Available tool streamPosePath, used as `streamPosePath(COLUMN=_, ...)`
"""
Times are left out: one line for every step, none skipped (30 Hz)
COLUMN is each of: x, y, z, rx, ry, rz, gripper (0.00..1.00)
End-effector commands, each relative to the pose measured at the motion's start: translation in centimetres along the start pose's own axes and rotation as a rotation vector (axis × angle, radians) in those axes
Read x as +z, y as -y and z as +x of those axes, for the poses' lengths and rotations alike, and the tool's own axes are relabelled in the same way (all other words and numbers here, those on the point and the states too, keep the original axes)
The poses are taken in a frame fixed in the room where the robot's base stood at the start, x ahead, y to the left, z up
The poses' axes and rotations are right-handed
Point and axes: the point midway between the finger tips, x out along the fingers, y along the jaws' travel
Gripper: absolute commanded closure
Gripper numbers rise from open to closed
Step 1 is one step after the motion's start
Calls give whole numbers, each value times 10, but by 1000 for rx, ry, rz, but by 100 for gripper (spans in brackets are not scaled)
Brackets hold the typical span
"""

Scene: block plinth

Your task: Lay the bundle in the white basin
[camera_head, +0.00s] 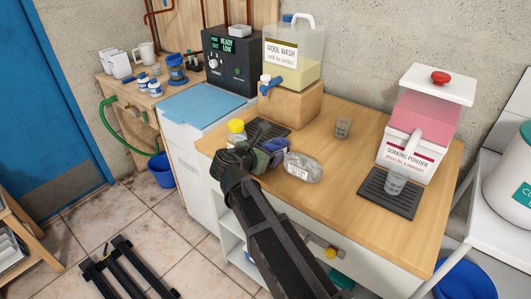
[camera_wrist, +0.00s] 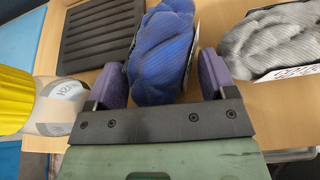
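A blue twisted bundle (camera_wrist: 160,50) lies between my gripper's two purple fingers (camera_wrist: 161,82) in the wrist view. The fingers are apart, one on each side of it, with a narrow gap at the right finger. In the head view my gripper (camera_head: 262,150) is low over the wooden counter, and the blue bundle (camera_head: 272,145) is partly hidden by it. A grey bundle (camera_head: 302,167) with a white label lies just to the right; it also shows in the wrist view (camera_wrist: 275,42). I cannot clearly make out a white basin; a white unit with a pale blue top (camera_head: 197,104) stands left.
A yellow-capped jar (camera_head: 236,132) stands close left of my gripper, with a dark slatted mat (camera_wrist: 98,35) behind. A wool wash jug (camera_head: 292,52) sits on a wooden block. A soaking powder dispenser (camera_head: 415,140) stands right. The counter's middle front is clear.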

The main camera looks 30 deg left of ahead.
Motion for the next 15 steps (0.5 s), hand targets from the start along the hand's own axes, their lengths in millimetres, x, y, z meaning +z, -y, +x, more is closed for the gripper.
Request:
streamPosePath(x=0, y=0, z=0, rx=0, ry=0, rz=0, gripper=23)
streamPosePath(x=0, y=0, z=0, rx=0, ry=0, rz=0, gripper=23)
streamPosePath(x=0, y=0, z=0, rx=0, ry=0, rz=0, gripper=23)
streamPosePath(x=2, y=0, z=-1, rx=0, ry=0, rz=0, gripper=23)
streamPosePath(x=4, y=0, z=-2, rx=0, ry=0, rz=0, gripper=23)
streamPosePath(x=5, y=0, z=-5, rx=1, ry=0, rz=0, gripper=23)
streamPosePath(x=5, y=0, z=-9, rx=1, ry=0, rz=-1, gripper=23)
streamPosePath(x=6, y=0, z=-15, rx=2, ry=0, rz=-1, gripper=23)
streamPosePath(x=6, y=0, z=-24, rx=2, ry=-1, rz=-1, gripper=23)
streamPosePath(x=7, y=0, z=-31, rx=2, ry=0, rz=-1, gripper=23)
streamPosePath(x=8, y=0, z=-39, rx=3, ry=-1, rz=-1, gripper=23)
streamPosePath(x=8, y=0, z=-51, rx=3, ry=-1, rz=-1, gripper=23)
streamPosePath(x=8, y=1, z=-59, rx=3, ry=0, rz=-1, gripper=23)
streamPosePath(x=8, y=0, z=-68, rx=4, ry=0, rz=-2, gripper=23)
streamPosePath(x=8, y=1, z=-79, rx=3, ry=0, rz=-2, gripper=23)
